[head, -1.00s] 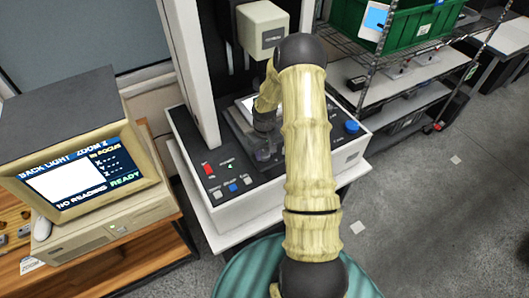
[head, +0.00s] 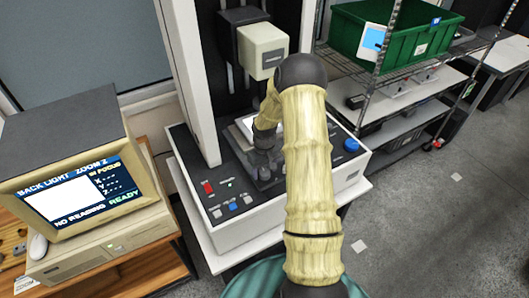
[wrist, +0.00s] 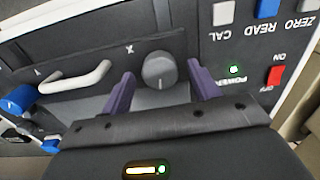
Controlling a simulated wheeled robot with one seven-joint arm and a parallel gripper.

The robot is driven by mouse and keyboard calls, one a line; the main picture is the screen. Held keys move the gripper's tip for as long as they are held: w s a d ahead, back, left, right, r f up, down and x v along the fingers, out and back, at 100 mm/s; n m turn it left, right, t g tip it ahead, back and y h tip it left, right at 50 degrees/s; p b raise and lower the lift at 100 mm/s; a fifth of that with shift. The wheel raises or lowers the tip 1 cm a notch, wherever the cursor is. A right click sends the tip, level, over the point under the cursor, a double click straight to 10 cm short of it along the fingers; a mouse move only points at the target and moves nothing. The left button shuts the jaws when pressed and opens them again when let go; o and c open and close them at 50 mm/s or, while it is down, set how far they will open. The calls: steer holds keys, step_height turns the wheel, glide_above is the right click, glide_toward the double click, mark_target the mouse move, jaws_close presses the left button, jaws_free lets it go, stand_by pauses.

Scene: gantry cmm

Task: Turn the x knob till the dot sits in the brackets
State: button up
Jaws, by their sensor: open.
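The x knob (wrist: 160,70) is a round grey knob with a pale line on its face, beside an X label in the wrist view. My gripper (wrist: 161,80) is open, its two purple fingers on either side of the knob with a visible gap at each side. In the head view my gripper (head: 264,163) is small and dark over the machine's front panel, and the knob cannot be made out there. The monitor screen (head: 75,197) shows a blank white picture with "NO READING" and "READY". I see no dot or brackets on it.
A white bent handle (wrist: 88,80) stands left of the knob, with a blue knob (wrist: 16,102) farther left. CAL, READ and ZERO buttons and a red power switch (wrist: 274,76) lie to the right. A green bin (head: 400,40) sits on a shelf behind.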

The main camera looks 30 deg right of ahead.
mark_target(263, 173)
step_height(263, 173, up, 17)
steer(key=b, duration=0.4)
steer(key=shift+a+f, duration=0.1)
steer(key=shift+a, duration=0.05)
stand_by(0.3)
steer(key=s+a+t, duration=0.2)
steer(key=s+a, duration=1.3)
steer(key=s, duration=0.3)
steer(key=shift+s+r+m+t, duration=0.3)
steer(key=shift+s+m, duration=0.05)
steer(key=shift+m, duration=0.05)
steer(key=shift+a, duration=0.1)
